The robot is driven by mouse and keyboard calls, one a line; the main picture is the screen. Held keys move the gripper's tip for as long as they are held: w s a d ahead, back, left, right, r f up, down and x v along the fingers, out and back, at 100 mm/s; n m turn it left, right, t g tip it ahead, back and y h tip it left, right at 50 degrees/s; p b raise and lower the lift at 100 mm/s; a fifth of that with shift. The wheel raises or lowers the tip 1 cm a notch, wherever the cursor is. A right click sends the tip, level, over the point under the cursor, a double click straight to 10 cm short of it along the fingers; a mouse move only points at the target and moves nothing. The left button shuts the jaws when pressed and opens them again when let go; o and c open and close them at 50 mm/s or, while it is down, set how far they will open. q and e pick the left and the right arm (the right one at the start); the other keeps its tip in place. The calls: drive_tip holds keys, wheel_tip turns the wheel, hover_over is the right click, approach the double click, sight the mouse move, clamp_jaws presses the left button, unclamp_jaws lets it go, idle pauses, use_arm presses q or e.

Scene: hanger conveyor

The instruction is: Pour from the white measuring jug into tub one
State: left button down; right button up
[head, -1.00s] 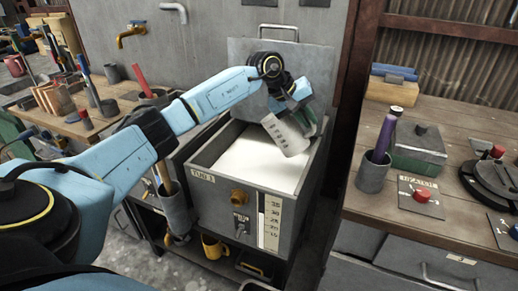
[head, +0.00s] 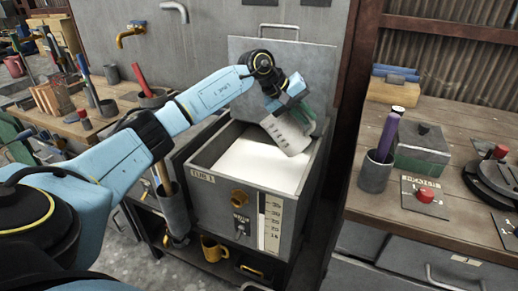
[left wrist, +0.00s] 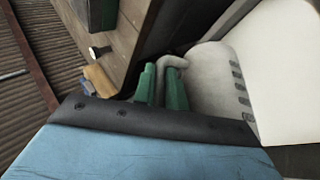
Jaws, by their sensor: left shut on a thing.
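The white measuring jug (head: 286,135) is tilted over tub one (head: 262,186), with its lower end pointing down to the right. Tub one is a grey metal box with a "TUB 1" label, a level scale on its front and white contents. My left gripper (head: 304,114) is shut on the jug's handle. In the left wrist view the green fingers (left wrist: 163,88) close around the handle, beside the jug's marked side (left wrist: 212,80). No stream from the jug can be made out. My right gripper is not in view.
A raised lid (head: 262,62) stands behind the tub. To the right is a workbench (head: 440,150) with a red button (head: 425,195) and a cup (head: 376,170) holding a purple tool. A wooden bench (head: 70,125) with tools is at left.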

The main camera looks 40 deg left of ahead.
use_arm(q)
drive_tip(key=shift+a, duration=0.15)
drive_tip(key=shift+a+f+b, duration=0.15)
drive_tip(key=shift+a+b, duration=0.05)
drive_tip(key=shift+b, duration=0.3)
drive_tip(key=shift+h, duration=0.3)
drive_tip(key=shift+d+r+b, duration=0.25)
drive_tip(key=shift+d+b, duration=0.1)
drive_tip(key=shift+d, duration=0.15)
drive_tip(key=shift+a, duration=0.35)
drive_tip(key=shift+d+r, duration=0.15)
drive_tip(key=shift+s+a+t+h+b, duration=0.1)
drive_tip(key=shift+a+t+h+b, duration=0.2)
drive_tip(key=shift+t+b, duration=0.1)
drive_tip(key=shift+a+n+h+b, duration=0.3)
drive_tip(key=shift+h+b, duration=0.1)
drive_tip(key=shift+b, duration=0.25)
